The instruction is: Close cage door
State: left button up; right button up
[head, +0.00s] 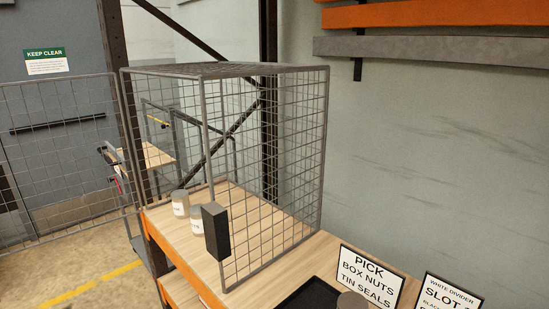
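A grey wire-mesh cage (265,67) stands on the wooden tabletop. A mesh panel, which looks like the cage door (62,78), stands swung wide out to the left from the cage's left post. The side of the cage between that post and the middle front post is open. A dark rectangular block (216,231) sits at the lower part of the middle front post; whether it is attached is unclear. Neither of my grippers can be made out in the head view.
Two light containers (181,204) (197,220) stand on the wooden tabletop (184,243) by the cage opening. A black tray (312,296) and signs (369,275) (447,294) are at the lower right. Open floor (60,268) lies below the mesh panel. A wall is behind the cage.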

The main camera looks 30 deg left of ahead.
aim_at(8, 204)
jog(key=j+z, duration=0.1)
jog(key=j, duration=1.2)
jog(key=j+z, duration=0.15)
jog(key=j, duration=0.5)
jog(key=k+j+z, duration=0.1)
jog(key=j, duration=0.55)
jog(key=k+j, duration=0.1)
jog(key=j, duration=0.5)
jog(key=k+j+z, duration=0.1)
jog(key=j, duration=0.35)
jog(key=k+j+z, duration=0.1)
jog(key=j, duration=0.3)
jog(key=k+j+z, duration=0.1)
jog(key=j, duration=0.35)
jog(key=k+j+z, duration=0.1)
jog(key=j, duration=0.3)
jog(key=k+j+z, duration=0.1)
jog(key=k+j, duration=0.15)
jog(key=j, duration=0.15)
jog(key=k+j, duration=0.15)
jog(key=j, duration=0.25)
jog(key=k+j+z, duration=0.15)
jog(key=j, duration=0.2)
jog(key=k+j+z, duration=0.1)
jog(key=j, duration=0.3)
jog(key=k+j, duration=0.1)
jog(key=j, duration=0.3)
jog(key=k+j, duration=0.1)
jog(key=j, duration=0.25)
jog(key=j+z, duration=0.05)
